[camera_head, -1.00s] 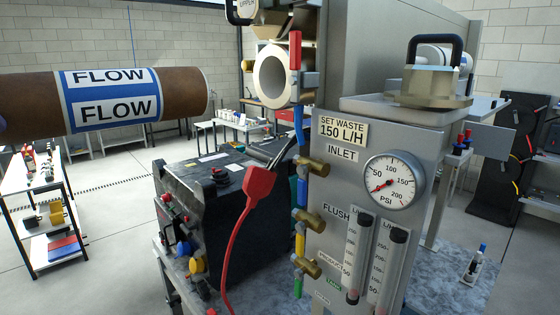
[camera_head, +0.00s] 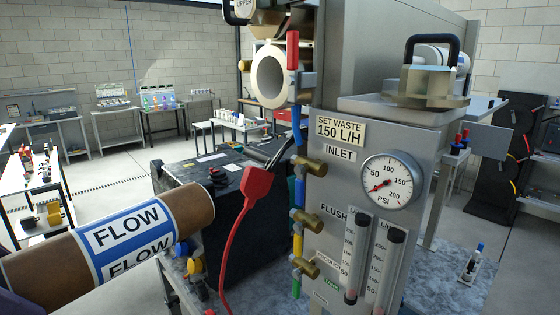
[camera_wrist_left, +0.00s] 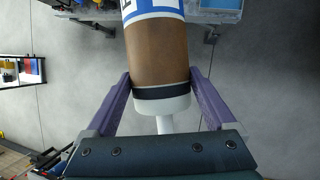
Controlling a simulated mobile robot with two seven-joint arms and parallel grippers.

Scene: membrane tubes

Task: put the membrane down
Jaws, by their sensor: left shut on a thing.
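The membrane is a brown cylinder (camera_head: 50,268) with a blue and white FLOW label. It lies at the lower left of the head view, tilted, with its right end higher, in front of the black box's left side. In the left wrist view the membrane (camera_wrist_left: 158,50) runs away from me, with a dark ring and a white end piece with a thin stem nearest me. My left gripper (camera_wrist_left: 160,76) is shut on it, one purple finger on each side near this end. My right gripper is not in view.
A black box (camera_head: 240,220) with a red connector (camera_head: 257,182) stands beside the membrane's right end. A grey panel (camera_head: 340,215) with gauge and valves stands right of it. A shelf (camera_head: 40,190) stands behind at left. Open floor (camera_head: 110,195) lies between.

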